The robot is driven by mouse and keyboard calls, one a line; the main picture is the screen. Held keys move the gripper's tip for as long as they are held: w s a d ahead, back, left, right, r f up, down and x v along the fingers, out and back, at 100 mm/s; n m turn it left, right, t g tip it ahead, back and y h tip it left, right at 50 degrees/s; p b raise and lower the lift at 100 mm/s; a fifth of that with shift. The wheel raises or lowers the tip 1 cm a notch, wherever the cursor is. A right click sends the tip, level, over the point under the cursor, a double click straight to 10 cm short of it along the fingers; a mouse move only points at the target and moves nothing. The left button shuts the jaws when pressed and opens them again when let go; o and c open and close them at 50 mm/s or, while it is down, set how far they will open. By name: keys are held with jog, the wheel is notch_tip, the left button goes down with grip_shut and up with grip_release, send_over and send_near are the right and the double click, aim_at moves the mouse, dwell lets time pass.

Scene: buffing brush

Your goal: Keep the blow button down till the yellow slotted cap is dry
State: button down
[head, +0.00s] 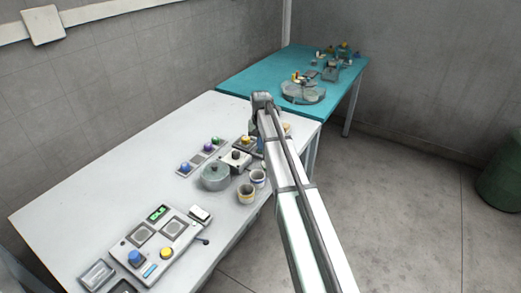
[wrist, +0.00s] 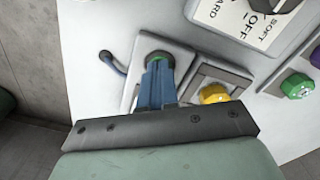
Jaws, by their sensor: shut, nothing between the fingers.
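The yellow slotted cap (wrist: 213,93) sits in a square dark-framed plate in the wrist view. It also shows in the head view (head: 247,140), just left of my arm. Left of it in the wrist view is a grey plate with a green-edged round button (wrist: 159,54) and a dark cord. My gripper (wrist: 157,66) is shut and empty. Its blue fingertips are at this button and cover most of it. I cannot tell how far the button is pressed, or whether the cap is wet. In the head view my gripper (head: 262,135) is mostly hidden behind my arm.
A white box with a SOFT/OFF label (wrist: 240,22) and dark knob stands close by. Green (wrist: 297,85) and purple (head: 208,148) caps are near. A grey round pot (head: 215,176), cups (head: 246,194) and a control panel (head: 157,241) stand on the white table (head: 90,190).

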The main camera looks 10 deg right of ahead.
jog(key=shift+r, duration=3.5)
